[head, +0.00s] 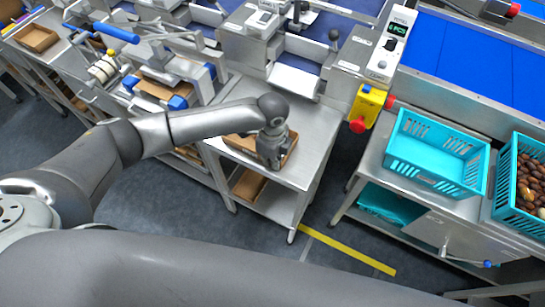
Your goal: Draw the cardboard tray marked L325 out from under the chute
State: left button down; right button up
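A brown cardboard tray (240,143) sits on the steel table below the chute (294,80). Its mark cannot be read from here, so I cannot tell if it is L325. My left gripper (273,163) points down at the tray's near right part and covers some of it. I cannot see whether its fingers are open or shut, or whether they touch the tray wall. My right gripper is not in view.
More cardboard trays lie on the lower shelf (249,185), at the left machine (158,90) and at far left (36,38). An empty turquoise crate (436,180) and a date-filled crate (505,190) stand right. A yellow emergency-stop box (368,103) hangs near the table.

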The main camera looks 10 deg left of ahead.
pick_arm(q)
jog(key=c, duration=1.6)
grip_release()
jog(key=shift+o, duration=0.2)
notch_tip(320, 180, up, 12)
